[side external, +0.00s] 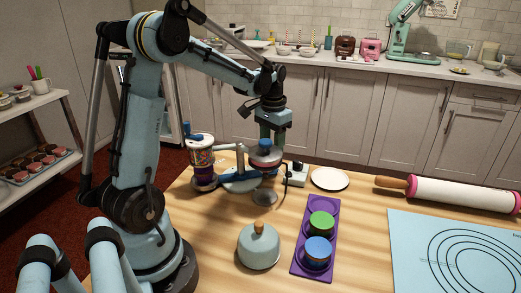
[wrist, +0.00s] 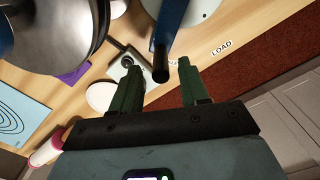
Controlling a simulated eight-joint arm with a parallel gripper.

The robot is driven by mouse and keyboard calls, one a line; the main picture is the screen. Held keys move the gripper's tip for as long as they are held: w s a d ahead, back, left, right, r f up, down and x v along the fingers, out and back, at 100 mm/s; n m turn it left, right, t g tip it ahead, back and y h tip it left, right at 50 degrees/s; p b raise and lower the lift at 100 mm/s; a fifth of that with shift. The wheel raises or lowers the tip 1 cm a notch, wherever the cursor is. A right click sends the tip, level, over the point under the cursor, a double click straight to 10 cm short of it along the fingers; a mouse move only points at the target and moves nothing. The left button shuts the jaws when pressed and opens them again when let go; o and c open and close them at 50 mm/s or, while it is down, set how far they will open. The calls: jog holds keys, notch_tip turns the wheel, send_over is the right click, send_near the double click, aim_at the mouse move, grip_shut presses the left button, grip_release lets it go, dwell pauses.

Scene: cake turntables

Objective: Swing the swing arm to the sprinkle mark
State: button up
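The swing arm, a blue bar with a black end (wrist: 169,38), reaches down from the top of the wrist view. Its black end lies between the two green fingers of my gripper (wrist: 160,68), with a gap visible on each side. My gripper is open. In the side view my gripper (side external: 266,140) points down over the turntable station (side external: 240,184), and its fingertips are hard to make out there. A LOAD label (wrist: 222,47) is readable on the table. Another label (wrist: 173,63) is partly hidden by the bar and finger, and I cannot read it as the sprinkle mark.
A patterned canister (side external: 201,153) stands left of the station. A small grey box (side external: 297,174) and a white plate (side external: 330,179) are to its right. A purple tray (side external: 300,262) with round pieces, a domed lid (side external: 259,250) and a rolling pin (side external: 460,194) are on the table.

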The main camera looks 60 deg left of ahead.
jog(key=shift+r, duration=3.5)
